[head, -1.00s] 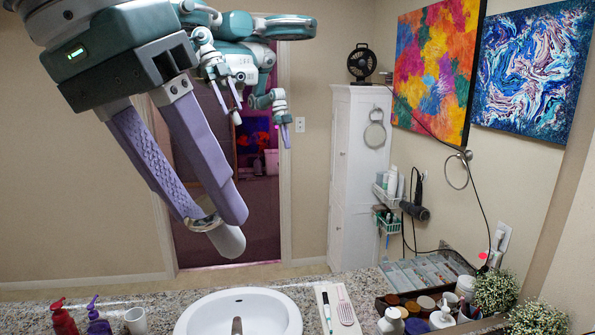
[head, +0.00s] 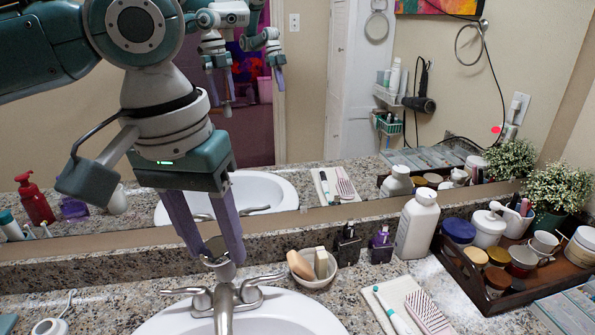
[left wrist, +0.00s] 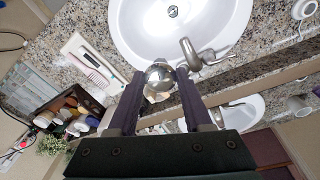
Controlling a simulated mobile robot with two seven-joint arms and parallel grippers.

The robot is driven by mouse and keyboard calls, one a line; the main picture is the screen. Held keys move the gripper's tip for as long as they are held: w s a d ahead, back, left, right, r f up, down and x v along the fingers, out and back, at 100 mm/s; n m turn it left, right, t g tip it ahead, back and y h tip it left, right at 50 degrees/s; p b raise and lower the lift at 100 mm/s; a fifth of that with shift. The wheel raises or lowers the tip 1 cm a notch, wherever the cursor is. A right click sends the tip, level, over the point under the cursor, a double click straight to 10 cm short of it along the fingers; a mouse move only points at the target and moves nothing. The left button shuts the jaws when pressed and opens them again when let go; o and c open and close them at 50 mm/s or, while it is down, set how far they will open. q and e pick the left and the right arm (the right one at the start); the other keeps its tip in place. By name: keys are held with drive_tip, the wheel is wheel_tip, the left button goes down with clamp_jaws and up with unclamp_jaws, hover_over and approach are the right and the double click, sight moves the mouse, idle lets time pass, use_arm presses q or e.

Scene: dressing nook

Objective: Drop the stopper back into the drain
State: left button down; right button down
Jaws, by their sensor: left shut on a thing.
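My left gripper (head: 216,250) is shut on the metallic stopper (head: 214,246), whose rounded shiny top shows between the fingertips in the left wrist view (left wrist: 158,77). In the head view the stopper is held above the back of the sink, in line with the faucet (head: 224,305); I cannot tell if they touch. The white sink basin (head: 290,318) is cut off at the bottom of the head view. In the left wrist view the drain (left wrist: 173,12) lies in the basin (left wrist: 140,32), apart from the stopper. My right gripper is seen only as a small mirror reflection.
Right of the faucet stand a small bowl (head: 313,281), dark bottles, a white bottle (head: 417,225) and a brown tray (head: 462,268) of jars. A towel with brushes (head: 385,310) lies right of the sink. The mirror (head: 330,160) rises behind the counter.

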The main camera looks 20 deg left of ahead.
use_arm(q)
wheel_tip(320, 180, down, 41)
drive_tip(key=s+a+g+b, duration=0.1)
drive_tip(key=a+b, duration=0.1)
drive_tip(key=b, duration=3)
drive_tip(key=shift+s+a+f, duration=0.2)
drive_tip(key=shift+s, duration=0.15)
drive_tip(key=shift+p, duration=1.55)
drive_tip(key=shift+f+b, duration=1.2)
drive_tip(key=shift+f, duration=0.7)
